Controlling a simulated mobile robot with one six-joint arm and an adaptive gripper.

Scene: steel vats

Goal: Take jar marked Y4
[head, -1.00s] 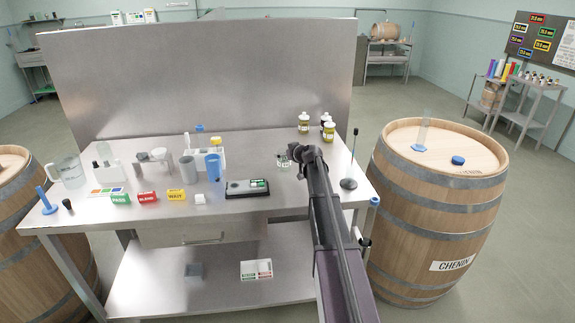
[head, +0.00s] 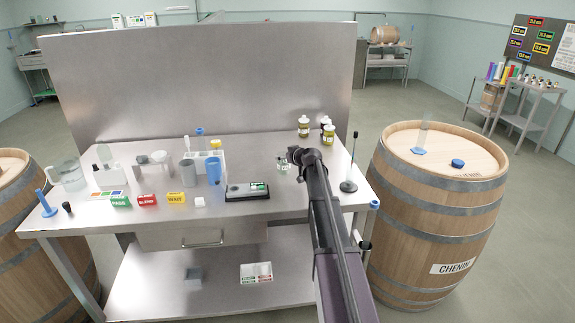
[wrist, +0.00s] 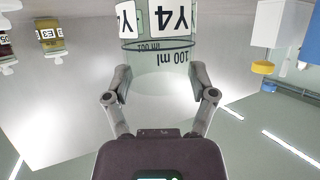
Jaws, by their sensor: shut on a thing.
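The clear jar marked Y4 (wrist: 157,58) is large in the wrist view, upside down there, with a white Y4 label and "100 ml" on its side. My gripper (wrist: 161,82) is shut on it, one finger at each side. In the head view, the jar (head: 283,165) shows small beside the tip of my gripper (head: 291,158), over the right part of the steel table (head: 240,216). My wrist partly hides it. I cannot tell whether the jar touches the table top.
A black tray (head: 247,191) and a blue cup (head: 214,171) are to the left. A barrel (head: 438,210) stands right.

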